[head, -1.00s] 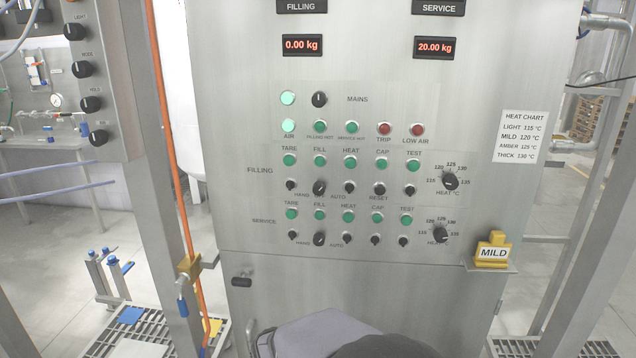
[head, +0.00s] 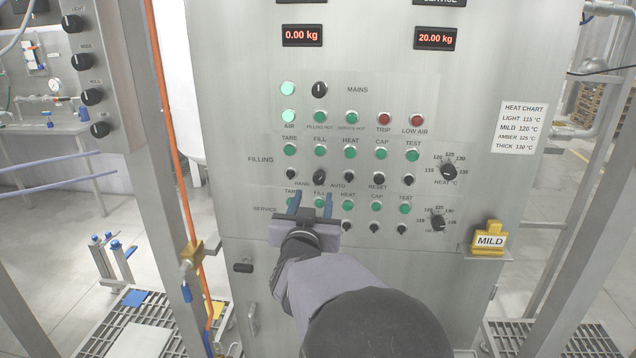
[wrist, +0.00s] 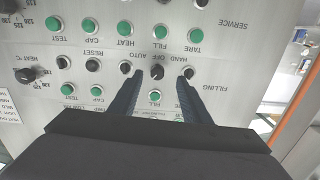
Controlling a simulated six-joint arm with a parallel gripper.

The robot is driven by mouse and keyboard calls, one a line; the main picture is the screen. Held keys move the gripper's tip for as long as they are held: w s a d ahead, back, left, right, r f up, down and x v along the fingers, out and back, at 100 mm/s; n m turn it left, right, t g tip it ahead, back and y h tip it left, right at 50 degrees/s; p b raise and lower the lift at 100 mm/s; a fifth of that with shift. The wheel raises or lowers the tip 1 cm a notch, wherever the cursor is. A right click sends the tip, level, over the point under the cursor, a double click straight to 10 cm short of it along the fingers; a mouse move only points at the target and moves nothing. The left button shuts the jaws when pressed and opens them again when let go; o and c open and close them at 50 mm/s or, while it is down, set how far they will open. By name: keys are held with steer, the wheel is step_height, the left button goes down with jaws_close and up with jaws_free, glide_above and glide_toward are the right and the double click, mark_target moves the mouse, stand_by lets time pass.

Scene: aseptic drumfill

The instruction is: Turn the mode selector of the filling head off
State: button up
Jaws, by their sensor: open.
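The filling head's mode selector is a black knob (head: 320,177) in the FILLING row, with HAND and AUTO lettered below it. Its handle looks slanted, but the exact setting is too small to read. My gripper (head: 312,197) is open and empty in front of the panel, its blue fingertips just below the selector in the head view. In the wrist view, which is upside down, the selector (wrist: 157,72) shows between the tips of the two open fingers (wrist: 159,82). I see no contact with it.
Other black knobs (head: 350,179) and green lamps (head: 350,152) stand close around the selector. The SERVICE row below is partly hidden by my gripper. A heat dial (head: 448,171) is at right. A yellow MILD sign (head: 489,240) and an orange hose (head: 172,150) flank the panel.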

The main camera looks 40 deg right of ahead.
mark_target(318, 180)
steer(key=shift+s+d+r+h, duration=0.15)
steer(key=shift+r+h, duration=0.15)
steer(key=shift+r, duration=0.2)
steer(key=shift+p+x, duration=1.55)
steer(key=shift+x, duration=2.15)
steer(key=c, duration=1)
